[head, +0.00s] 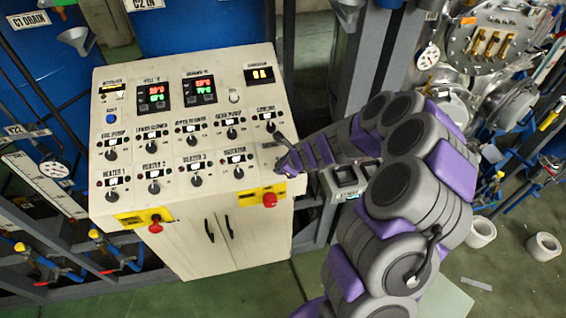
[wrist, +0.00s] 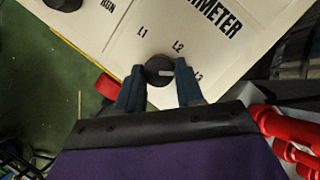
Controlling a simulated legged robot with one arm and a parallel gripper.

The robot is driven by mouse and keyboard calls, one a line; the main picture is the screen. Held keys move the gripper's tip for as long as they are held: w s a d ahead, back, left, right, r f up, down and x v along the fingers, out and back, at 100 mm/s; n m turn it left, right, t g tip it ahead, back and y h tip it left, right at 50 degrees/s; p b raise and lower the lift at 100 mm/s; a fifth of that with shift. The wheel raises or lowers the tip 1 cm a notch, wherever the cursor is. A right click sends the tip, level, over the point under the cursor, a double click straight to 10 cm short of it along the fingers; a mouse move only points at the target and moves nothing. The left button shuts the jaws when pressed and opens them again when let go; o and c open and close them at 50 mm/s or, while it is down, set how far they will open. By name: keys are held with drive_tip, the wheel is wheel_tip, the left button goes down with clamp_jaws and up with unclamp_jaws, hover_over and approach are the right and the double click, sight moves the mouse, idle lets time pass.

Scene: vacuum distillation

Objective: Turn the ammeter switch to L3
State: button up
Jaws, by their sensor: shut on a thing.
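The ammeter switch is a round black knob (wrist: 155,64) with a white pointer mark. It sits on the cream panel beside the printed labels L1, L2 and L3. In the wrist view the mark points right, close to the direction of the L3 label, which is partly hidden by a finger. My gripper (wrist: 159,75) is shut on the knob, with one blue finger on each side of it. In the head view my gripper (head: 285,163) is at the right edge of the control panel's lower row, and the ammeter switch is hidden behind it.
The control panel (head: 105,200) carries several other black knobs and digital displays. A red emergency button (head: 269,200) sits on a yellow plate just below my gripper. It also shows in the wrist view (wrist: 108,87). Metal posts and pipework stand to the right.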

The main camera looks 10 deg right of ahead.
drive_tip(key=shift+m, duration=0.6)
drive_tip(key=shift+t, duration=0.3)
drive_tip(key=o, duration=1)
drive_tip(key=shift+o, duration=0.2)
drive_tip(key=shift+r, duration=0.1)
drive_tip(key=v, duration=1.7)
drive_tip(key=shift+p, duration=0.45)
drive_tip(key=shift+a, duration=0.2)
